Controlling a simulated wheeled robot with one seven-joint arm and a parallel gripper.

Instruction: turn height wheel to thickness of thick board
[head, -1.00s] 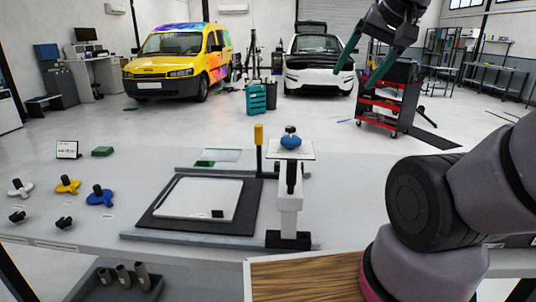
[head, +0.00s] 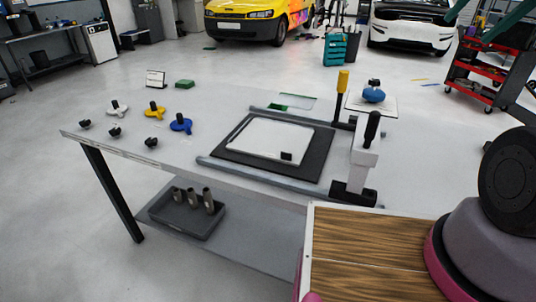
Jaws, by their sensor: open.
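A blue knob (head: 373,95) with a dark top sits on a white square plate at the gantry on the table; it looks like the height wheel, though I cannot be sure. The gantry post (head: 362,160) is white with a black handle and black foot. A pale sheet (head: 268,138) lies on a black mat (head: 225,153) between grey rails. I cannot tell which piece is the thick board.
White (head: 118,108), yellow (head: 155,110) and blue (head: 181,123) star-shaped knobs and several small black knobs lie at the table's left. A small sign (head: 155,78) and green block (head: 185,84) stand behind. A yellow-topped post (head: 342,82) rises by the rails. A tray (head: 195,215) sits below.

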